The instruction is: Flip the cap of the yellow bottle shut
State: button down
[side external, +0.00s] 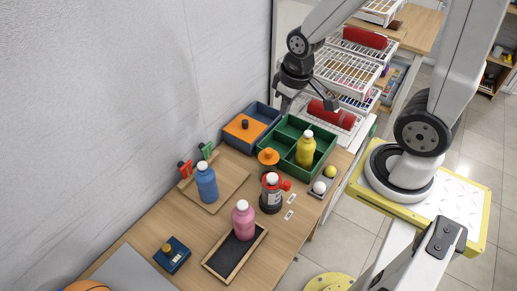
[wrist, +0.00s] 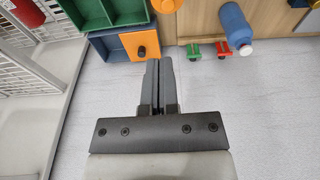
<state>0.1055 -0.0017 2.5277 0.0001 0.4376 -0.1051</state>
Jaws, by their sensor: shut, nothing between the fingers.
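The yellow bottle (side external: 305,152) stands upright in a compartment of the green tray (side external: 284,136), with a white cap (side external: 309,134) on top. The cap is too small to tell whether it is open or shut. The bottle is out of sight in the wrist view, where part of the green tray (wrist: 124,12) shows at the top. My gripper (side external: 286,108) is above and behind the tray, to the left of the bottle and apart from it. In the wrist view my gripper (wrist: 158,62) has its fingers together and empty.
A blue bin with an orange lid (side external: 247,128) is left of the tray. A white rack (side external: 347,72) is behind; the wall (side external: 110,110) is at left.

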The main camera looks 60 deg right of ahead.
notch_tip(320, 180, up, 2)
jog(key=g, duration=0.2)
send_over(309, 132)
jog(key=a, duration=0.1)
jog(key=shift+d+r, duration=0.25)
jog(key=shift+d, duration=0.3)
jog(key=shift+f, duration=0.15)
jog(key=shift+f, duration=6.9)
